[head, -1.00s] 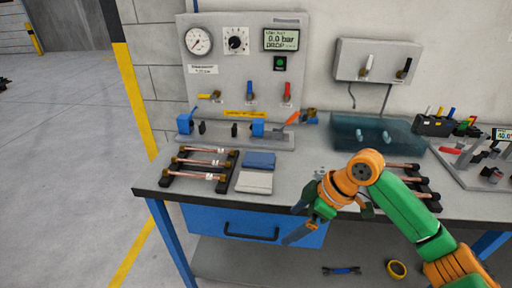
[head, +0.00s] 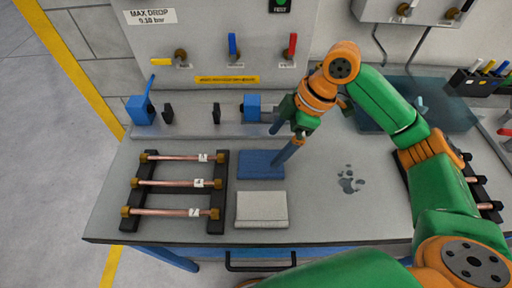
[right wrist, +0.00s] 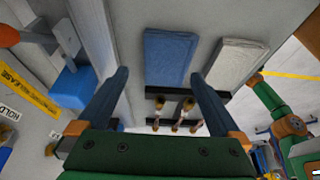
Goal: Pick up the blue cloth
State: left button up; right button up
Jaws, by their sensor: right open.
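The blue cloth (head: 261,165) is a flat folded rectangle on the grey bench, just behind a white cloth (head: 262,210) and right of a tube rack. My right gripper (head: 277,148) is open and empty, over the back right part of the blue cloth. One finger covers a bit of its right side. In the right wrist view the blue cloth (right wrist: 172,56) lies ahead between the two spread fingers (right wrist: 158,90), apart from them. My left gripper does not show.
A black rack with copper tubes (head: 175,184) stands left of the cloths. Behind runs a test fixture with blue clamps (head: 140,109). A translucent bluish tray (head: 440,110) and another rack (head: 483,190) are right. The bench is clear around a small wet patch (head: 349,181).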

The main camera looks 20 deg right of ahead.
aim_at(266, 162)
jog(key=f, duration=0.1)
jog(key=s+a+f, duration=0.1)
jog(key=f, duration=0.2)
jog(key=shift+s+a+p, duration=0.15)
jog(key=shift+a+p, duration=0.15)
jog(key=shift+a, duration=0.1)
jog(key=shift+f, duration=0.4)
jog(key=shift+w+a+f, duration=0.1)
jog(key=shift+w+f, duration=0.05)
jog(key=shift+w, duration=0.35)
jog(key=shift+c, duration=1.3)
jog(key=c, duration=0.7)
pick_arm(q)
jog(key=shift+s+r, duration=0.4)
pick_arm(e)
jog(key=shift+s, duration=0.2)
jog(key=shift+c, duration=0.2)
